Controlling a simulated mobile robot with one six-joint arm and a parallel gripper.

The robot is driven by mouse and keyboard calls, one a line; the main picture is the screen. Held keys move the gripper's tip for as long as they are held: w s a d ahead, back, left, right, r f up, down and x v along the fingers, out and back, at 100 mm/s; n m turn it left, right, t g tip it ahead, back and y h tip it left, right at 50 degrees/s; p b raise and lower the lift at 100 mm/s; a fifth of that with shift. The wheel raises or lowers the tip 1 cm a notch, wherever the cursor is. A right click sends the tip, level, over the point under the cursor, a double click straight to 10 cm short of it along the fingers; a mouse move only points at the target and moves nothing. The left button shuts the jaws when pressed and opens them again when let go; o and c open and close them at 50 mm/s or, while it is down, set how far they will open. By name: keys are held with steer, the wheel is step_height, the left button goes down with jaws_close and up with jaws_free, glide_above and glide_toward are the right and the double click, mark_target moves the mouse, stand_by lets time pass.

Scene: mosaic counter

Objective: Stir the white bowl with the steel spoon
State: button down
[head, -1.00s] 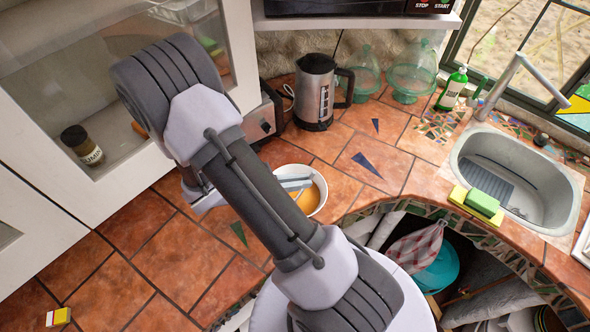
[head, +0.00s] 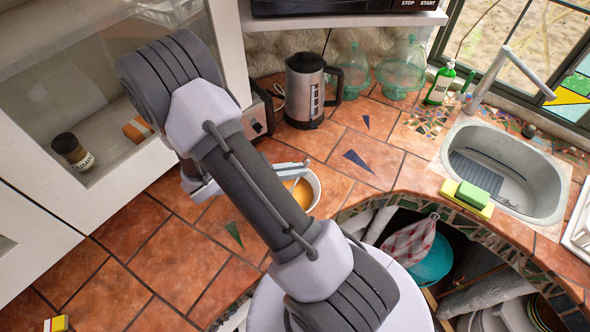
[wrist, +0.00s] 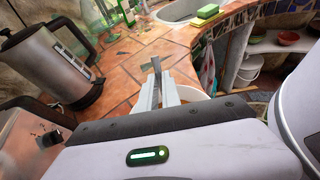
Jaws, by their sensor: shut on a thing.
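The white bowl (head: 317,187) stands on the tiled counter with something orange inside. My arm hides its left side. My gripper (head: 300,168) is over the far part of the bowl in the head view. In the wrist view my gripper (wrist: 157,88) is shut on the steel spoon (wrist: 156,65), whose grey metal shows between the fingers. The spoon's lower end is hidden, so I cannot tell how deep it sits. A little of the bowl's white rim (wrist: 191,93) shows behind the fingers.
A steel kettle (head: 305,90) and a toaster (head: 259,115) stand behind the bowl. Glass domes (head: 401,68) are farther back. The sink (head: 520,170) with a green sponge (head: 472,194) is at the right. The tiles left of the bowl are mostly clear.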

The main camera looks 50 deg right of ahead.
steer(key=r+p, duration=0.1)
steer(key=r, duration=0.1)
steer(key=d+r+p, duration=0.1)
steer(key=r+p, duration=0.1)
steer(key=s+d+r+p, duration=0.1)
steer(key=r, duration=0.1)
steer(key=shift+s+d+r+p, duration=0.1)
steer(key=shift+d+r+p, duration=0.1)
steer(key=shift+r+p, duration=0.15)
step_height(320, 180, up, 4)
steer(key=p, duration=0.3)
steer(key=shift+f, duration=0.2)
